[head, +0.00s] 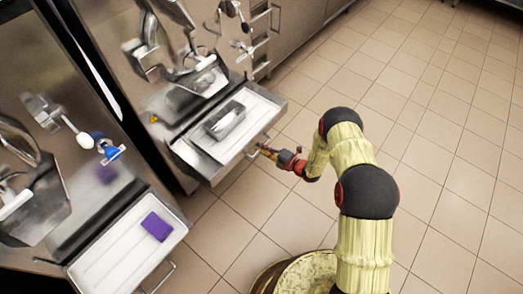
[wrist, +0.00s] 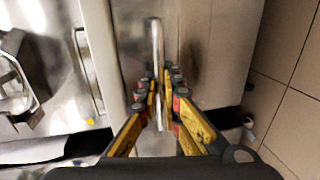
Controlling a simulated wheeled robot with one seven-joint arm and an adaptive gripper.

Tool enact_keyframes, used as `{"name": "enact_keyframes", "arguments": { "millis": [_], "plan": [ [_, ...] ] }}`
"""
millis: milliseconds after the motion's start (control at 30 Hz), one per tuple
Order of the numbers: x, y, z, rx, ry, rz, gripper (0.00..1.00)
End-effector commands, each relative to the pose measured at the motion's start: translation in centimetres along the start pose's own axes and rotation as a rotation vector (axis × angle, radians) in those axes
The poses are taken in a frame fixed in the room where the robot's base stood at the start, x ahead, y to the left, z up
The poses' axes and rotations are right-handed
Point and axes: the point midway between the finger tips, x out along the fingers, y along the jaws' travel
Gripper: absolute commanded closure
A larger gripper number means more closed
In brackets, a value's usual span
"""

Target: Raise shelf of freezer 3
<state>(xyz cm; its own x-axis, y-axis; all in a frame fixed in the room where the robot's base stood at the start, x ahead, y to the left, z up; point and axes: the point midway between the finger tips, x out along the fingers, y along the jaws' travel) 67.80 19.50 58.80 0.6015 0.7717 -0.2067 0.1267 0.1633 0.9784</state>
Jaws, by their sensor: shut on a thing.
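A pulled-out shelf (head: 262,109) with a pale top juts from the front of a steel freezer (head: 105,35) at upper left of the head view. A metal pan (head: 226,119) sits on it. A thin bar handle (wrist: 155,45) runs along the shelf's front. My gripper (head: 265,151) reaches in from the right at the shelf's front edge. In the wrist view, my gripper (wrist: 157,85) has its yellow fingers on both sides of the handle, shut on it. No number shows to tell which freezer this is.
A second freezer (head: 30,95) at left has a pulled-out shelf (head: 105,255) with a purple block (head: 157,226) on it. Spouts and levers stick out above both shelves. Steel cabinets (head: 290,35) stand farther back. The tiled floor (head: 440,120) at right is clear.

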Motion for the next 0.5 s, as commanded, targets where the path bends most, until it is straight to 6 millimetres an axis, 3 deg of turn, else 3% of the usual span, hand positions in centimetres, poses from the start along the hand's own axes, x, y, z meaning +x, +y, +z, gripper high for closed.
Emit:
{"name": "enact_keyframes", "arguments": {
  "millis": [33, 200, 500],
  "plan": [
    [-0.4, 1.9, 0.1, -0.001, -0.001, 0.004, 1.00],
    [-0.9, 4.3, 0.1, -0.001, -0.001, 0.003, 1.00],
    [-1.0, 5.0, 0.1, -0.001, -0.001, 0.005, 1.00]
  ]
}}
